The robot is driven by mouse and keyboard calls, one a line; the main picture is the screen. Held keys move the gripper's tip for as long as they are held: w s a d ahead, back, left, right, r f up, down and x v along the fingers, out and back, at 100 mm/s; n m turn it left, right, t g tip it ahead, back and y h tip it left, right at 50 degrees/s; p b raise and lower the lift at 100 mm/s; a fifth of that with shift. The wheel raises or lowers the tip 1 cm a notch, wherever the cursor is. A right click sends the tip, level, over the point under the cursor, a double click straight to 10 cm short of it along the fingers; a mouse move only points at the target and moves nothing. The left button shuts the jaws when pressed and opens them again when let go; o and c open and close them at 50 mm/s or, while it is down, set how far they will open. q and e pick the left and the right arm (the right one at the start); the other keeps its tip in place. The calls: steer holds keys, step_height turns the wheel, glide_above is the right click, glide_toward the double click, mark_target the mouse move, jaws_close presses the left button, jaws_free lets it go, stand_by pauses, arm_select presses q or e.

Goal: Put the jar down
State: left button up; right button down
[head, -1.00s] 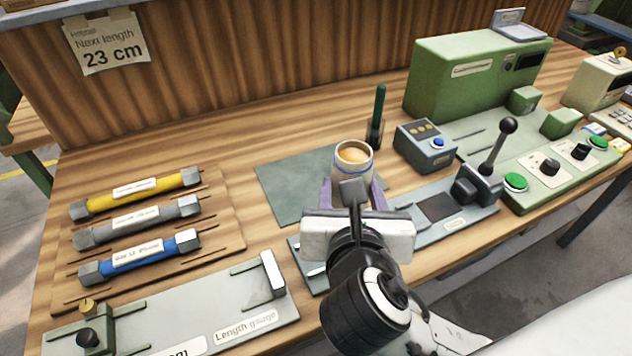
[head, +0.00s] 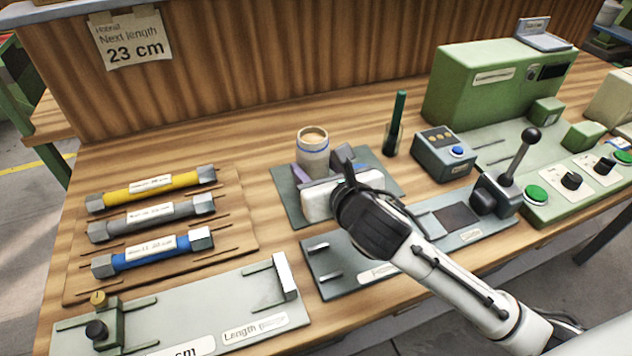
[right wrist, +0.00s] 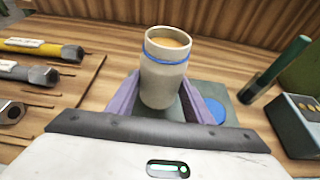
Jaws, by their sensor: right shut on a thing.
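The jar (head: 312,153) is a cream cylinder with a blue band near the top and tan contents. It is upright over the grey-green mat (head: 288,198), and I cannot tell whether its base touches the mat. My right gripper (head: 317,172) is shut on the jar, with its purple fingers on either side. In the right wrist view the jar (right wrist: 163,75) stands between the two fingers, and its lower part is partly hidden by them. A blue disc (right wrist: 215,110) shows on the mat to the right of the jar. My left gripper is not in view.
A dark green stick in a holder (head: 394,135) stands right of the mat. A control box (head: 443,155) and a lever device (head: 497,190) lie further right. A rack with yellow, grey and blue rods (head: 150,215) is at left, with the length gauge (head: 215,315) in front.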

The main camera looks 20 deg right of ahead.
steer(key=shift+f, duration=1.55)
steer(key=shift+f, duration=0.1)
steer(key=c, duration=0.9)
jaws_free()
steer(key=shift+f, duration=0.1)
steer(key=shift+r, duration=0.2)
steer(key=v, duration=1.2)
